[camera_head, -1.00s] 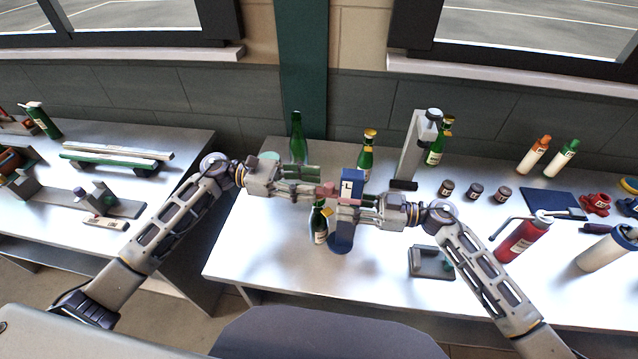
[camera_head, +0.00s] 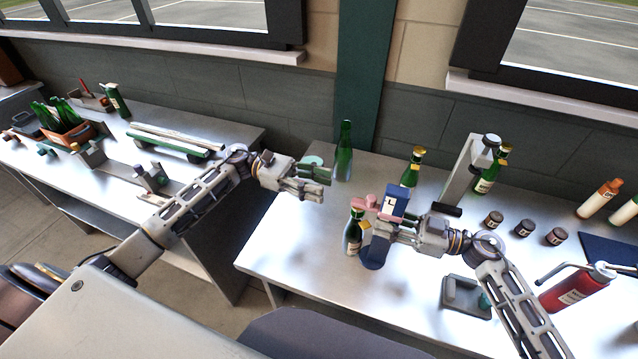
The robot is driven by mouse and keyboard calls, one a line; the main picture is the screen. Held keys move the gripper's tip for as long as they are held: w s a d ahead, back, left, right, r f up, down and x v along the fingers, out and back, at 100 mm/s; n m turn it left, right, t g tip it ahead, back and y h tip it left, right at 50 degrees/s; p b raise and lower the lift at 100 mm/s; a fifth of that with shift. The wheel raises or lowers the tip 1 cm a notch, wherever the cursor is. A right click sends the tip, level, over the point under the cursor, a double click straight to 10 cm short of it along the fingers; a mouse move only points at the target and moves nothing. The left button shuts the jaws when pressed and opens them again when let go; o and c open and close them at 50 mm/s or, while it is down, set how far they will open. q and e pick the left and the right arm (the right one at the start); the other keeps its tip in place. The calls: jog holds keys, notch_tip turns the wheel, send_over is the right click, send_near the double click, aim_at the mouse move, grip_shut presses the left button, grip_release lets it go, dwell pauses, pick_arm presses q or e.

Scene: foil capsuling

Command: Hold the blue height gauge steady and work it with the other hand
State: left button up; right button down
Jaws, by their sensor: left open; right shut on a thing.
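The blue height gauge (camera_head: 396,204) stands over the right table, with a white label marked "L" on its upper block and a rounded blue base (camera_head: 374,254) below. A pink part (camera_head: 369,202) sticks out on its left side. My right gripper (camera_head: 374,230) is shut on the blue height gauge from the right and covers its middle. My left gripper (camera_head: 322,183) is open and empty, to the left of the gauge and apart from it.
A green bottle (camera_head: 344,152) and a gold-topped bottle (camera_head: 412,170) stand behind. A grey press stand (camera_head: 474,172), several small dark jars (camera_head: 524,226), a grey tray (camera_head: 463,298) and a red canister (camera_head: 577,289) are to the right. The table's front left is clear.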

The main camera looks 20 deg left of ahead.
jog(key=c, duration=1.1)
grip_release()
jog(key=shift+o, duration=0.2)
jog(key=shift+d, duration=0.1)
jog(key=d, duration=1.1)
jog(key=shift+d, duration=0.4)
jog(key=shift+s, duration=0.15)
